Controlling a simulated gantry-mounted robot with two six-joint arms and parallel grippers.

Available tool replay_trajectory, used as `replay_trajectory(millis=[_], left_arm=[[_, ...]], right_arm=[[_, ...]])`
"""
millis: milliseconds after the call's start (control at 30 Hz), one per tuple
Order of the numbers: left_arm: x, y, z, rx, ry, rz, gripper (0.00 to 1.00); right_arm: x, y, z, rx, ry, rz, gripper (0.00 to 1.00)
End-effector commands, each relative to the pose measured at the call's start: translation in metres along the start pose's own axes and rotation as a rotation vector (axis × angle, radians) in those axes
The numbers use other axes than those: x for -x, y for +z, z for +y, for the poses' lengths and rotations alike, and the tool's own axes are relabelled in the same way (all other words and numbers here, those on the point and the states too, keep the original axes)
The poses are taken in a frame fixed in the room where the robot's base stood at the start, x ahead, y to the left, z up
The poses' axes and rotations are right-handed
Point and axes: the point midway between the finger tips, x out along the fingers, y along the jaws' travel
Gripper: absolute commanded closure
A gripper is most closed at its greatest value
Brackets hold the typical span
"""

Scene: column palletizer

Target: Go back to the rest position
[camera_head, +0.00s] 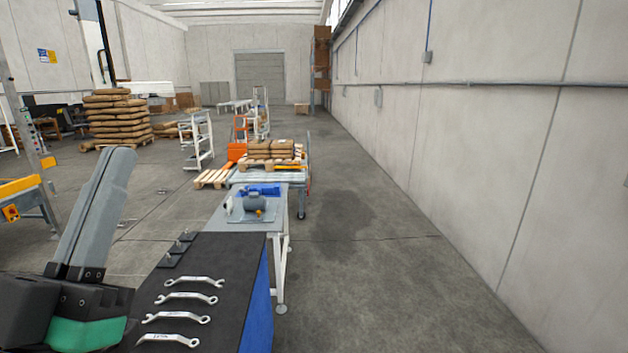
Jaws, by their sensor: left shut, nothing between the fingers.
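My left gripper (112,165) is at the lower left of the head view, with its grey fingers pointing up and closed together. Nothing shows between them. Its dark body with a green part stands in front of the left side of a workbench with a black top (225,260). I cannot tell whether the gripper touches the bench. My right gripper is not in view.
Several silver wrenches (187,297) lie on the black top. Beyond it is a grey table (275,213) with a motor-like unit (253,203), then a cart with stacked sacks (272,150). Open floor (370,270) lies to the right, up to a concrete wall (450,150).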

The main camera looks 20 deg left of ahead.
Motion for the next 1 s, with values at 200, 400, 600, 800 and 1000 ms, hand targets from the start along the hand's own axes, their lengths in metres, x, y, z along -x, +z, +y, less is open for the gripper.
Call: replay_trajectory(millis=[200,400,600,800,1000], left_arm=[[-0.038,-0.075,0.059,0.201,0.150,-0.003,1.00],[-0.101,-0.131,0.056,0.197,0.147,-0.005,1.00],[-0.167,-0.190,0.053,0.195,0.146,-0.006,1.00],[-0.194,-0.214,0.052,0.194,0.145,-0.006,1.00],[-0.192,-0.212,0.052,0.194,0.145,-0.006,1.00]], right_arm=[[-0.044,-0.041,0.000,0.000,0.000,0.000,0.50],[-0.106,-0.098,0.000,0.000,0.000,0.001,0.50],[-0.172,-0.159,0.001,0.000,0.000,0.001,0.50],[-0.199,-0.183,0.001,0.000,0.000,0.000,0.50],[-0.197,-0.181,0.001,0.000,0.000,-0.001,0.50]])
